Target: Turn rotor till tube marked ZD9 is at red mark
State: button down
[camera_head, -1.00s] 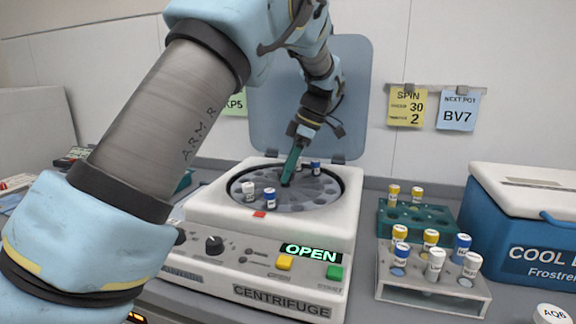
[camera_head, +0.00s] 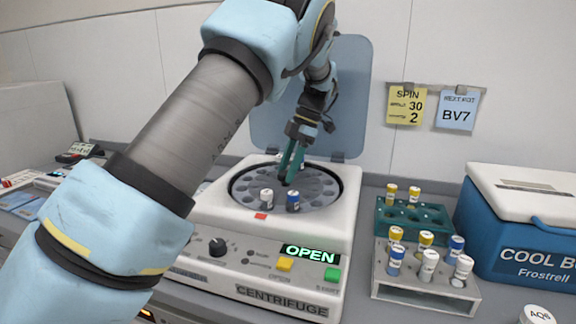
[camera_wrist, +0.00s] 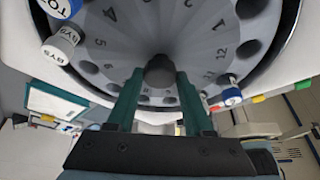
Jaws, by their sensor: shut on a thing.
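The centrifuge (camera_head: 215,212) stands open with its lid (camera_head: 350,90) raised. Its grey rotor (camera_head: 322,192) has numbered holes, seen in the wrist view. A white-capped tube (camera_head: 266,197) and a blue-capped tube (camera_head: 293,200) sit at the rotor's front, near the red mark (camera_head: 261,215). The wrist view shows a white-capped tube (camera_wrist: 62,45) that seems to read BYS, a blue-capped tube (camera_wrist: 60,6) beside it and another blue-capped tube (camera_wrist: 231,96) at right. I cannot read ZD9 on any. My gripper (camera_head: 288,180) is shut on the rotor's central knob (camera_wrist: 160,72).
A white rack (camera_head: 425,297) and a green rack (camera_head: 440,213) with capped tubes stand right of the centrifuge. A blue cool box (camera_head: 520,235) is at far right. Yellow (camera_head: 407,104) and blue (camera_head: 458,108) notes hang on the wall. My arm blocks the left side.

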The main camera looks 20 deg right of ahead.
jog(key=shift+n, duration=0.3)
dwell(0.5)
jog(key=shift+c, duration=1.5)
grip_release()
jog(key=v, duration=1)
jog(key=shift+r+b, duration=0.35)
jog(key=shift+b, duration=0.1)
jog(key=shift+d, duration=0.1)
